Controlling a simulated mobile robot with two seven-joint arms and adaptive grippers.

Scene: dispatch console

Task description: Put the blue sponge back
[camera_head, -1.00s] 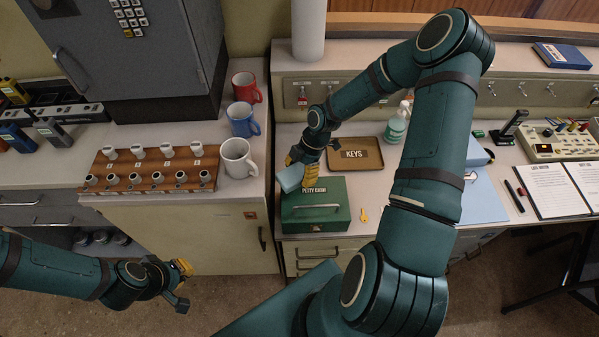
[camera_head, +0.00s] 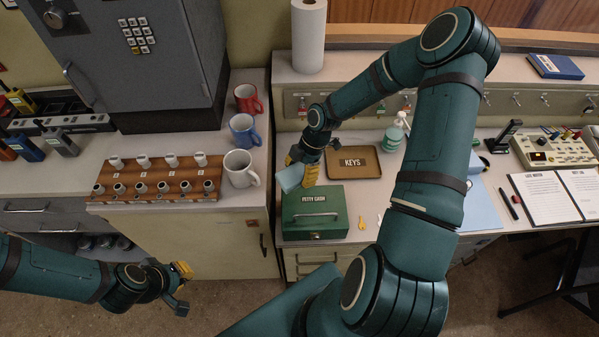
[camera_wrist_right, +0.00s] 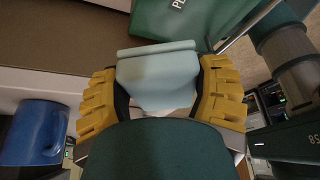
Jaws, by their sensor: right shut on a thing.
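The light blue sponge (camera_head: 289,180) is held by my right gripper (camera_head: 301,177), just above the back left corner of the green petty cash box (camera_head: 318,226). In the right wrist view the sponge (camera_wrist_right: 158,75) sits between the two yellow fingers of the right gripper (camera_wrist_right: 160,95), which press on its sides. My left gripper (camera_head: 183,286) hangs low in front of the left counter, away from the sponge; its fingers are too small and angled to judge.
A keys tray (camera_head: 354,175) and a soap bottle (camera_head: 394,133) stand behind the cash box. Red, blue (camera_head: 244,129) and white (camera_head: 240,168) mugs stand left of the sponge. A paper towel roll (camera_head: 308,38) stands on the ledge. A wooden rack (camera_head: 158,188) is on the left counter.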

